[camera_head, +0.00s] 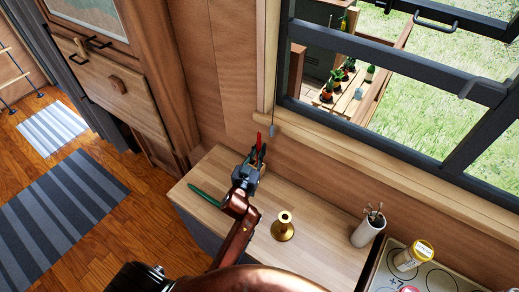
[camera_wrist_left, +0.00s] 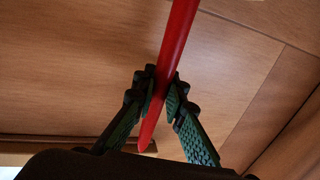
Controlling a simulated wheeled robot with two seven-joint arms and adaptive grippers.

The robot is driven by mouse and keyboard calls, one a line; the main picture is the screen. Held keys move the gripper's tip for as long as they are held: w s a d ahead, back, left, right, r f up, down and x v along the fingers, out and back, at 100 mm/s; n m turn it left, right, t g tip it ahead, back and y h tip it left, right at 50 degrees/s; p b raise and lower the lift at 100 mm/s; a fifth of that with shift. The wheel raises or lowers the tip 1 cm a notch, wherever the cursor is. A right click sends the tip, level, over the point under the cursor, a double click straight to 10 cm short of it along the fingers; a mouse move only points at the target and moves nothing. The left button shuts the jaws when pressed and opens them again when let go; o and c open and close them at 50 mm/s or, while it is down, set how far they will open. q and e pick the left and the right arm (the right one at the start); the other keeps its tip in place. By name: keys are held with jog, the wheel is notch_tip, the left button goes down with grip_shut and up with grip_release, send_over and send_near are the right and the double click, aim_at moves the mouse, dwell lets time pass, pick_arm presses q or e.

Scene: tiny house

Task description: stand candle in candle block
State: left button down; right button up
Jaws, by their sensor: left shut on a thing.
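The red candle (camera_head: 259,141) is held by my left gripper (camera_head: 257,158) above the back of the wooden counter, near the wall. In the left wrist view the red candle (camera_wrist_left: 177,42) runs between the two green-padded fingers (camera_wrist_left: 163,97), which are shut on it. The candle is long and narrows to a point at its lower end in that view. The brass candle block (camera_head: 283,226) stands upright on the counter, to the right of and nearer than my gripper. The candle and the block are apart. My right gripper is not in view.
A green stick-like thing (camera_head: 205,198) lies at the counter's left end. The window frame (camera_head: 400,145) and wall rise behind. The counter (camera_head: 325,230) right of the block is clear.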

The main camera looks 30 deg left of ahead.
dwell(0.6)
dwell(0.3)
pick_arm(q)
jog(key=shift+p, duration=0.4)
dwell(0.5)
jog(key=shift+f, duration=0.1)
jog(key=shift+f+b, duration=0.55)
jog(key=shift+f, duration=0.25)
jog(key=shift+f+b, duration=0.35)
jog(key=shift+f, duration=0.25)
jog(key=shift+f, duration=0.15)
